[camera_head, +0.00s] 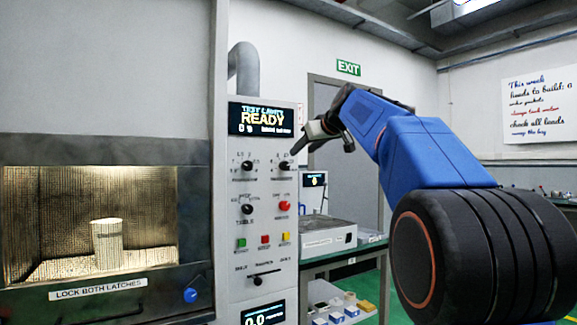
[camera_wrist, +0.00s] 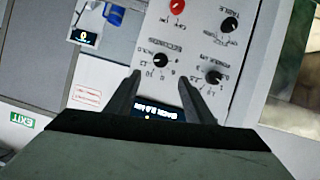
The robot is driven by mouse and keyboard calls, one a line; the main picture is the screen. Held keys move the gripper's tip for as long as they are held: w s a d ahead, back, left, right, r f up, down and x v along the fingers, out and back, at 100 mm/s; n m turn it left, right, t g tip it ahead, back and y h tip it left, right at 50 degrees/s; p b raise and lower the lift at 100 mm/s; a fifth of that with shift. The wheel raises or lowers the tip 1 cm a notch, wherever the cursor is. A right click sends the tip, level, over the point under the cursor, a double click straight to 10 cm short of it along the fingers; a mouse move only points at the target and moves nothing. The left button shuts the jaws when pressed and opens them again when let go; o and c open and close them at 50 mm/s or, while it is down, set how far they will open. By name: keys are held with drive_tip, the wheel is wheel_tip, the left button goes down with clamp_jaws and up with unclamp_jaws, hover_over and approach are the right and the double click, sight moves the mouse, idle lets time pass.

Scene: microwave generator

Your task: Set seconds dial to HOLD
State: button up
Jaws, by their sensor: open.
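The seconds dial (camera_head: 284,165) is a small black knob at the upper right of the pale control panel, below the display reading READY. In the wrist view the dial (camera_wrist: 162,61) shows with its printed scale, rotated in the picture, beyond and between my fingertips. I cannot tell clearly which mark its pointer faces. My gripper (camera_head: 322,130) is open and empty, up and to the right of the dial in the head view. In the wrist view its two dark fingers (camera_wrist: 159,78) stand apart, and no contact with the dial shows.
The power dial (camera_head: 247,165) sits left of the seconds dial, with the table dial (camera_head: 247,208) and a red knob (camera_head: 284,206) below. Coloured buttons (camera_head: 265,240) sit lower. A lit chamber (camera_head: 90,220) holding a pale cylinder is at left; a bench (camera_head: 345,245) stands right.

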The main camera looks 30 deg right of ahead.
sight(286, 165)
drive_tip(key=x, duration=1.3)
drive_tip(key=shift+w+f, duration=0.15)
drive_tip(key=shift+w, duration=0.1)
drive_tip(key=c, duration=1)
